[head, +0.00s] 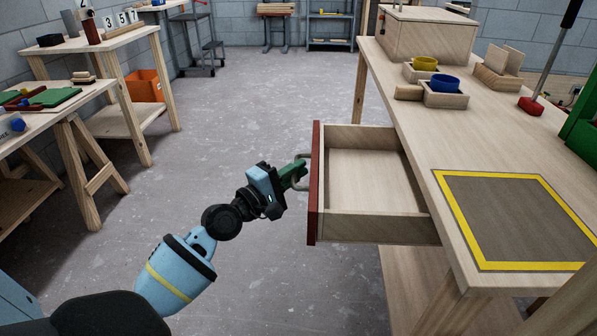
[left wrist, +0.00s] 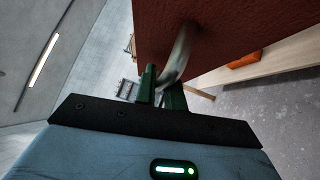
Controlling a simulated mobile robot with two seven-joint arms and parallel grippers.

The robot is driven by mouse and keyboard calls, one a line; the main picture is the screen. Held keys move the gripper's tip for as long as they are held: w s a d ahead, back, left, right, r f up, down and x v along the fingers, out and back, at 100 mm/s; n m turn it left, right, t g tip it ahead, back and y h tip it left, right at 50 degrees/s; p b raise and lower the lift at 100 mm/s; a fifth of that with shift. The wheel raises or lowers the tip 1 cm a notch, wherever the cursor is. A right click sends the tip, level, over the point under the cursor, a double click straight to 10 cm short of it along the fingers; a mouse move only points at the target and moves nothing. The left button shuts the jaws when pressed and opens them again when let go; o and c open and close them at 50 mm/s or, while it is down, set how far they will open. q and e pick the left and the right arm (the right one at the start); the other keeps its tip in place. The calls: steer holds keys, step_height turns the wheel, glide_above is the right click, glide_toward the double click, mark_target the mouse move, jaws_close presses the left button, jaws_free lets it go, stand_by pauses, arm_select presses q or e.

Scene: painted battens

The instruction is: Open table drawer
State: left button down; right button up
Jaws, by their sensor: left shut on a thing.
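The table drawer (head: 370,175) is pulled well out of the left side of the wooden table (head: 425,140), and its inside looks empty. Its front is dark red (head: 315,190) with a curved metal handle (head: 303,160). My left gripper (head: 298,172) is shut on the handle, at the outer side of the drawer front. In the left wrist view the green fingers (left wrist: 162,92) close around the metal handle (left wrist: 181,55) below the red drawer front (left wrist: 225,25). My right gripper is not in view.
The table top holds a wooden box (head: 425,38), trays with a yellow and a blue cup (head: 445,84), and a yellow-bordered dark square (head: 515,220). Benches stand at left, with an orange bin (head: 144,85). The grey floor (head: 250,100) between is clear.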

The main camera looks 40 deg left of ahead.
arm_select(q)
steer(key=c, duration=1.8)
jaws_free()
steer(key=shift+o, duration=0.2)
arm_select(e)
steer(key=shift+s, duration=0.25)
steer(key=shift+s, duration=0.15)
arm_select(q)
steer(key=v, duration=0.7)
steer(key=shift+s+a, duration=0.15)
steer(key=shift+s, duration=0.25)
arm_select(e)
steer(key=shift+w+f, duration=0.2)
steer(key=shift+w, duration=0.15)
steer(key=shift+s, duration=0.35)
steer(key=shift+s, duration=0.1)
